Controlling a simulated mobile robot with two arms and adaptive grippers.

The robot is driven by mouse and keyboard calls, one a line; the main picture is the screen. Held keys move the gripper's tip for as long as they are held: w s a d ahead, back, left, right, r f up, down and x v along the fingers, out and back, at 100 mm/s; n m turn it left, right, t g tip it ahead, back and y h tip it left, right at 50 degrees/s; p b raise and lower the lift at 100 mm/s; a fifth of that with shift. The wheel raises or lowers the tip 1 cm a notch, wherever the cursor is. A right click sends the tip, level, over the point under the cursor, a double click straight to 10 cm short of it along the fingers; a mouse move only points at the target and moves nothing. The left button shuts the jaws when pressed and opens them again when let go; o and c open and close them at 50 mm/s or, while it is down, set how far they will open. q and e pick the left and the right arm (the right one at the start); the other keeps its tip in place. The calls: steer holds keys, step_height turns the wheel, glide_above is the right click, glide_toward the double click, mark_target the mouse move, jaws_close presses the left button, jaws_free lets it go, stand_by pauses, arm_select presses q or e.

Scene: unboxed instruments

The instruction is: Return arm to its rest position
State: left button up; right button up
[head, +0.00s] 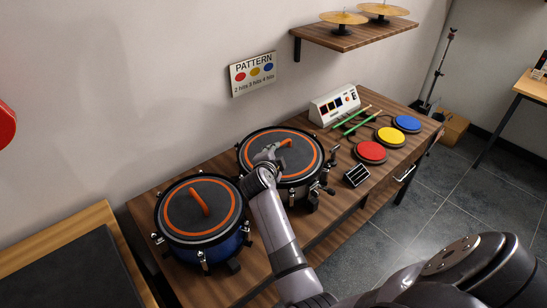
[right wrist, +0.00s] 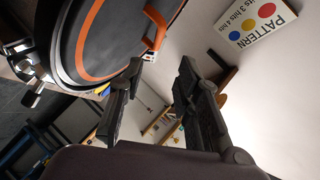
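My right arm reaches up from the bottom of the head view. Its gripper (head: 268,154) is over the right-hand drum (head: 309,172), close to the orange handle-like piece (head: 285,143) on the drumhead. In the right wrist view the two dark fingers (right wrist: 158,92) stand apart with nothing between them. The drum rim (right wrist: 97,78) and orange piece (right wrist: 155,28) lie beyond the left finger. I cannot tell whether a finger touches the drum. My left gripper is not in view.
A blue-sided drum (head: 176,238) stands at left. Red (head: 370,152), yellow (head: 390,136) and blue (head: 406,123) pads, green sticks (head: 357,124) and a white device (head: 335,104) occupy the table's right side. A PATTERN sign (head: 253,74) and a cymbal shelf (head: 352,36) are on the wall.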

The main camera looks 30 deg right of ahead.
steer(key=shift+w+d+f, duration=0.1)
steer(key=shift+d+f, duration=0.05)
steer(key=s+a+f+n+g+y, duration=0.25)
steer(key=s+a+n, duration=0.5)
steer(key=s, duration=0.45)
steer(key=s+a+f+n+g+y, duration=0.2)
steer(key=s+a+f+n+y, duration=0.3)
steer(key=s+n, duration=0.55)
steer(key=s+a+f+n+g+y, duration=0.15)
steer(key=s+a+n, duration=0.5)
steer(key=s, duration=0.75)
step_height(320, 180, down, 27)
steer(key=s+g, duration=0.1)
steer(key=s, duration=0.1)
steer(key=s+d+f+g, duration=0.1)
steer(key=s+d+f, duration=0.1)
steer(key=s+f, duration=1.2)
steer(key=shift+s+d+y, duration=0.15)
steer(key=shift+s+y, duration=0.15)
steer(key=shift+s, duration=0.6)
